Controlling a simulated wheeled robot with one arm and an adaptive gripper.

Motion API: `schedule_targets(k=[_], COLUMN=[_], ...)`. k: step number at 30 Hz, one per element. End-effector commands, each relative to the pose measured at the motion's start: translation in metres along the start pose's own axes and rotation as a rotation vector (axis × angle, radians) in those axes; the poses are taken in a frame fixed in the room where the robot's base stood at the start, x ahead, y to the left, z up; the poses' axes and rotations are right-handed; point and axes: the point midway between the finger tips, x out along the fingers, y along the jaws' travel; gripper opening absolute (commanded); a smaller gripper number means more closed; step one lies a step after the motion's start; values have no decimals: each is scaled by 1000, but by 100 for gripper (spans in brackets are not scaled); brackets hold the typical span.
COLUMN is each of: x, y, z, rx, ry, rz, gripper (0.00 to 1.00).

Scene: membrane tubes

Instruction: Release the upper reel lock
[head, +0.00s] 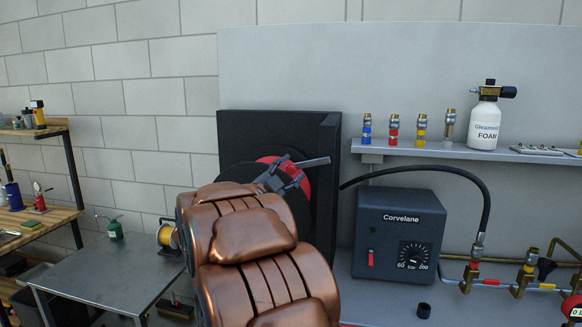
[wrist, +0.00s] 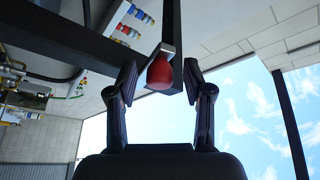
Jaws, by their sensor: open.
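In the wrist view a red rounded knob (wrist: 160,74) sits on the end of a dark bar with a pale grey block behind it. It looks like the reel lock, though I cannot tell upper from lower. My gripper (wrist: 159,66) is open, with one finger on each side of the knob and gaps visible on both sides. In the head view my gripper (head: 287,177) is in front of the black reel (head: 302,205) with its red hub (head: 268,160). A grey bar (head: 314,162) sticks out to the right there. My copper-coloured arm hides much of the reel.
A dark frame (head: 330,140) surrounds the reel. A grey table (head: 95,268) is at left.

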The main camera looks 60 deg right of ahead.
Motion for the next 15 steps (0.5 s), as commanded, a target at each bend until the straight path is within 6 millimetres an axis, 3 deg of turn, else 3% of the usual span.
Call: schedule_targets(k=[13, 15], x=[8, 8], y=[0, 0], z=[0, 0], rx=[0, 0], ry=[0, 0], rz=[-1, 0], gripper=[51, 45])
